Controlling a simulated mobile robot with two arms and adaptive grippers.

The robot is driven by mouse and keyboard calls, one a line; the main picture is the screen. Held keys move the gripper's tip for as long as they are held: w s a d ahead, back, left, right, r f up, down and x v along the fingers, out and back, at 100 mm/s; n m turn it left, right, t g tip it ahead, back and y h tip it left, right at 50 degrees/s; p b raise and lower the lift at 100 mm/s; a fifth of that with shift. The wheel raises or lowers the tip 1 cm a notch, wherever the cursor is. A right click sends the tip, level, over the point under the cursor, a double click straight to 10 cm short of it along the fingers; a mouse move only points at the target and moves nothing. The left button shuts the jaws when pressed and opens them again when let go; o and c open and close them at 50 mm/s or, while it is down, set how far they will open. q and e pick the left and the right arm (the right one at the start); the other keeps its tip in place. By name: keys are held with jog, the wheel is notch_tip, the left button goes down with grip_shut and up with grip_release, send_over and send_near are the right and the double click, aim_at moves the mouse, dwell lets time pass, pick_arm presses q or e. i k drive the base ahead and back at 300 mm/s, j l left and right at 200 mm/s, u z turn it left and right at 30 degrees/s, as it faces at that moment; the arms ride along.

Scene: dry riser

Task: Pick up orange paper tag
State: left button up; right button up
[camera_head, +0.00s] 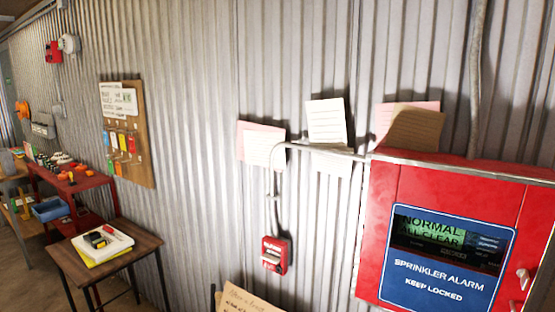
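A wooden board (141,168) hangs on the corrugated wall at the left, with a white printed sheet (118,99) at its top. Several small coloured tags hang on the board below the sheet. An orange-red tag (131,144) is among them, but the tags are too small to tell for sure which one is the orange paper tag. Neither of my grippers is in view.
A small wooden table (139,246) holds a yellow-and-white stack (100,249) with small tools on it. A cluttered red table (96,183) stands behind it. A red sprinkler alarm cabinet (455,190) and a red pull station (274,254) are on the wall.

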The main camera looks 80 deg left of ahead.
aim_at(118, 168)
jog(key=u, duration=3.8)
jog(key=j+u, duration=0.25)
jog(key=j, duration=0.15)
jog(key=i+j+u, duration=0.15)
jog(key=j+u, duration=0.15)
jog(key=i+j+u, duration=0.25)
jog(key=j, duration=0.25)
jog(key=i+j+u, duration=0.9)
jog(key=i+j, duration=0.15)
jog(key=i+z, duration=0.2)
jog(key=i, duration=0.4)
jog(key=i+j+z, duration=0.2)
jog(key=i, duration=0.35)
jog(key=i+l+z, duration=0.15)
jog(key=i+z, duration=0.2)
jog(key=i, duration=0.15)
jog(key=i+z, duration=0.35)
jog(key=i, duration=0.15)
jog(key=i+j+z, duration=0.15)
jog(key=i+z, duration=0.2)
jog(key=i+j+z, duration=0.35)
jog(key=i, duration=0.25)
jog(key=i+l+z, duration=0.15)
jog(key=i+z, duration=0.2)
jog(key=i+l+z, duration=0.1)
jog(key=i+z, duration=0.6)
jog(key=k, duration=0.1)
